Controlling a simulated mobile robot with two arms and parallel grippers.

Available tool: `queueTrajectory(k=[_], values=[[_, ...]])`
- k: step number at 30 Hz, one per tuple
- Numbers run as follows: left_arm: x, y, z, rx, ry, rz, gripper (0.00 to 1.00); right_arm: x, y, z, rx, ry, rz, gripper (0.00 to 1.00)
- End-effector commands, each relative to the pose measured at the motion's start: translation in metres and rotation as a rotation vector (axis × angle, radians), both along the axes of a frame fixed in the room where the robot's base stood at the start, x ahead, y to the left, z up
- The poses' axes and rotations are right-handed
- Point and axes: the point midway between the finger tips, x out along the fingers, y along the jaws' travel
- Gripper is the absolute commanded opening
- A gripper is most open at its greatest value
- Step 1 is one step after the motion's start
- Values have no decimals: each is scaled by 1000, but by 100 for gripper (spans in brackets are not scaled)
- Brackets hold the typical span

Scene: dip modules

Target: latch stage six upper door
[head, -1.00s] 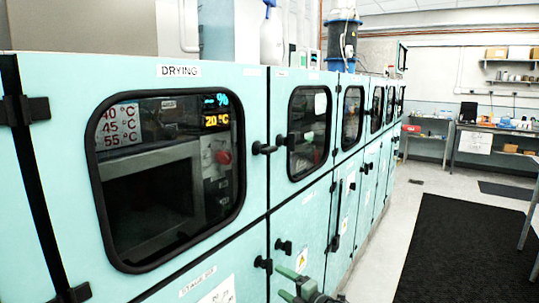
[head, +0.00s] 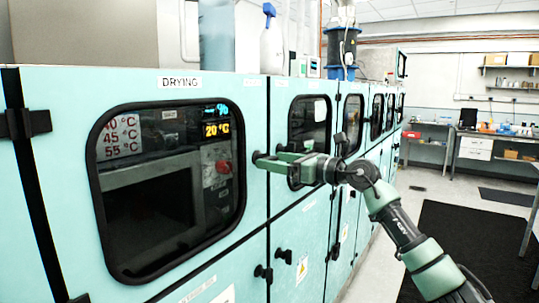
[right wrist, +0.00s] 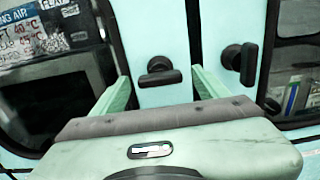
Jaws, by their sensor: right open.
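The large upper door labelled DRYING (head: 255,110) has a black-framed window. It looks shut in the head view. A black latch handle (right wrist: 160,77) sits at its right edge with its bar lying roughly horizontal. My right gripper (head: 268,160) is open, its fingers pointing at this handle. In the right wrist view the handle shows between and just ahead of the two green fingers (right wrist: 160,92). I cannot tell whether they touch it. No view shows a stage six label. My left gripper is not in view.
A second black latch (right wrist: 241,62), its bar upright, is on the neighbouring door to the right. Lower doors carry more black latches (head: 284,256). A spray bottle (head: 271,40) stands on top. The aisle floor with a dark mat (head: 450,225) is open.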

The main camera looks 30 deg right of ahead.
Motion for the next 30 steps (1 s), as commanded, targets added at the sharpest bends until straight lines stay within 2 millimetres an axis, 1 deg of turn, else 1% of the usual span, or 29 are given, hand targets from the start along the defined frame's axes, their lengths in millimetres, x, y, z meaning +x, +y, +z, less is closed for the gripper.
queueTrajectory(k=[1, 6, 14, 15, 17, 18, 20, 21, 22, 30], values=[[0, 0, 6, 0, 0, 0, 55, 7, 3, 3, 4, 0, 1, 75], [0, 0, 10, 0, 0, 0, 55, 20, 8, 0, 3, 1, 0, 75], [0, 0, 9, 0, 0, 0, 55, 22, 8, -1, 2, 1, -1, 75], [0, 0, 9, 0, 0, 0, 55, 22, 8, -1, 2, 1, -1, 72], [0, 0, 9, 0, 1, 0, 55, 21, 8, -1, 2, 1, -1, 55], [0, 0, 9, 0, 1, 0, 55, 21, 8, -1, 2, 1, -1, 44], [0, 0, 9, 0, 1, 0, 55, 21, 8, -1, 2, 1, -1, 27], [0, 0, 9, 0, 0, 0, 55, 21, 8, -1, 2, 1, -1, 16], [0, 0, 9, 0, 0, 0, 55, 21, 8, -1, 2, 1, -1, 12], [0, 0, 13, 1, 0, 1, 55, 21, 8, 0, 28, 13, -1, 12]])
